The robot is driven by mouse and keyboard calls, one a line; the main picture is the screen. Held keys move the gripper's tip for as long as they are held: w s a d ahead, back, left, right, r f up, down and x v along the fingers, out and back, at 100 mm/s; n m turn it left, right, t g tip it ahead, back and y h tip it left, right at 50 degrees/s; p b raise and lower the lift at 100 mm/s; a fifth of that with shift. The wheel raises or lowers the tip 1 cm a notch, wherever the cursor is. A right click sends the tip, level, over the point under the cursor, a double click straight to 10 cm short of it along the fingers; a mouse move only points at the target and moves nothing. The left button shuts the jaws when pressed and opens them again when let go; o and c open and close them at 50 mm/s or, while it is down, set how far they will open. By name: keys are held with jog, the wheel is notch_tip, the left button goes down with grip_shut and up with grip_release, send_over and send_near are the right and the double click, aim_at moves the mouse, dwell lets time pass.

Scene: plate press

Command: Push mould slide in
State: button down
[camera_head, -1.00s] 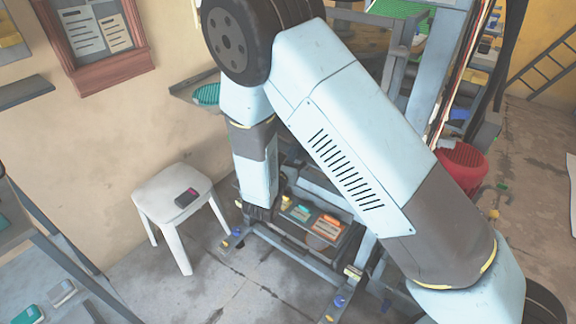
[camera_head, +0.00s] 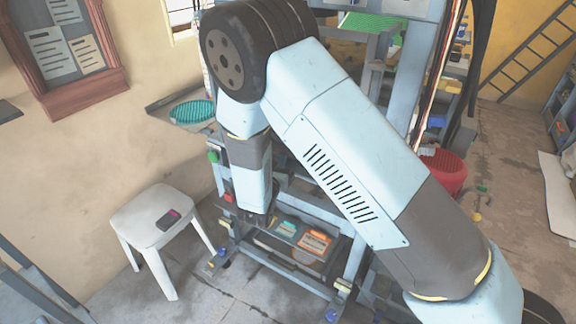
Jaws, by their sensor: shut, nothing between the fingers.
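The plate press (camera_head: 354,262) is a light blue metal frame in the middle of the head view, largely covered by my arm. A green plate (camera_head: 372,22) shows high on it. I cannot make out the mould slide for certain; the middle of the press is hidden behind my arm. My arm rises from the lower right to an elbow at the top, then hangs down in front of the press's left side.
A white stool (camera_head: 140,222) with a small dark device (camera_head: 168,219) stands left of the press. A side shelf holds a teal ribbed piece (camera_head: 190,113). A low shelf carries small boxes (camera_head: 314,242). A red basket (camera_head: 446,172) stands right. Floor between stool and press is narrow.

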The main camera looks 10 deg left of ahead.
jog(key=w, duration=0.2)
jog(key=w+d, duration=0.1)
jog(key=w, duration=0.1)
jog(key=w+d, duration=0.1)
jog(key=w, duration=0.1)
jog(key=shift+w+d, duration=0.15)
jog(key=shift+d, duration=0.05)
jog(key=shift+w+r, duration=0.1)
jog(key=shift+w, duration=0.15)
jog(key=shift+d, duration=0.1)
